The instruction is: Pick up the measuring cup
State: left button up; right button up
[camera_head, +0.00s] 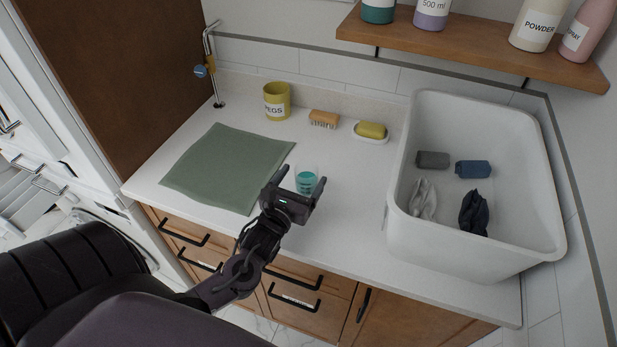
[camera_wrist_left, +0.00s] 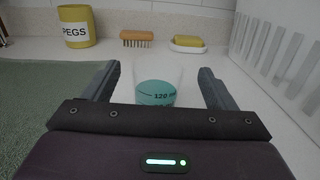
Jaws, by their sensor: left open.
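The measuring cup (camera_head: 306,180) is a small clear cup with teal liquid in it, standing upright on the white counter. In the left wrist view the cup (camera_wrist_left: 156,90) shows a 120 mark and sits between the two fingers. My left gripper (camera_head: 300,184) is open, with one finger on each side of the cup and a visible gap to each. In the left wrist view the gripper (camera_wrist_left: 157,85) hides the cup's lower part. My right gripper is not in view.
A green cloth (camera_head: 226,167) lies left of the cup. Behind are a yellow PEGS pot (camera_head: 277,101), a wooden brush (camera_head: 324,119) and a soap dish with yellow soap (camera_head: 371,131). A deep white basin (camera_head: 455,245) stands at the right. A shelf (camera_head: 470,42) with bottles hangs above.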

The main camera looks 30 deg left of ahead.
aim_at(311, 163)
pick_arm(q)
jog(key=shift+w+a+r+p, duration=0.15)
jog(key=shift+w+p, duration=0.15)
jog(key=shift+w, duration=0.2)
jog(key=shift+w+a+r+p, duration=0.1)
jog(key=shift+w+p, duration=0.15)
jog(key=shift+w, duration=0.2)
jog(key=w, duration=0.2)
jog(key=shift+w+a+f+p, duration=0.2)
jog(key=shift+w+a+p, duration=0.05)
jog(key=shift+w+p, duration=0.1)
jog(key=shift+w+f, duration=0.1)
jog(key=shift+w, duration=0.2)
jog(key=c, duration=1.1)
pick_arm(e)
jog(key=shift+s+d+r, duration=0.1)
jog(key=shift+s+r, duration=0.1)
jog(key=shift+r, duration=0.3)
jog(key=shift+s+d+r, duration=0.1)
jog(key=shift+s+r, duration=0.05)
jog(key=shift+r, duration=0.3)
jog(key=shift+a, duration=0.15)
